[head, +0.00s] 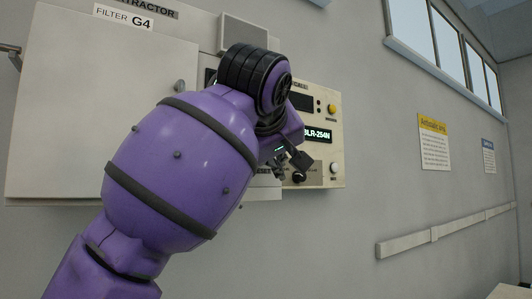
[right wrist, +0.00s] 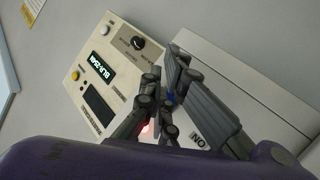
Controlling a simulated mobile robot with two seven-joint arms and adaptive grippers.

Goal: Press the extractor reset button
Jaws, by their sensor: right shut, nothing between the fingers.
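The extractor control panel (head: 322,146) is a cream box on the wall with a display reading "BLR-254N". A white round button (head: 334,167) sits at its lower right, its small label unreadable. A yellow button (head: 332,108) sits at the upper right and a black knob (head: 299,177) at the bottom. In the right wrist view, the white button (right wrist: 104,30), yellow button (right wrist: 75,75) and knob (right wrist: 137,43) all show clear. My right gripper (head: 297,160) is shut and empty in front of the panel, left of the white button. It also shows in the right wrist view (right wrist: 166,62). My left gripper is out of view.
A large extractor cabinet (head: 75,110) marked "FILTER G4" adjoins the panel on the left. My purple arm hides part of both. A red light (right wrist: 145,128) glows behind the fingers. Bare wall lies right of the panel, with a yellow-headed sign (head: 434,143) and a rail (head: 445,230).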

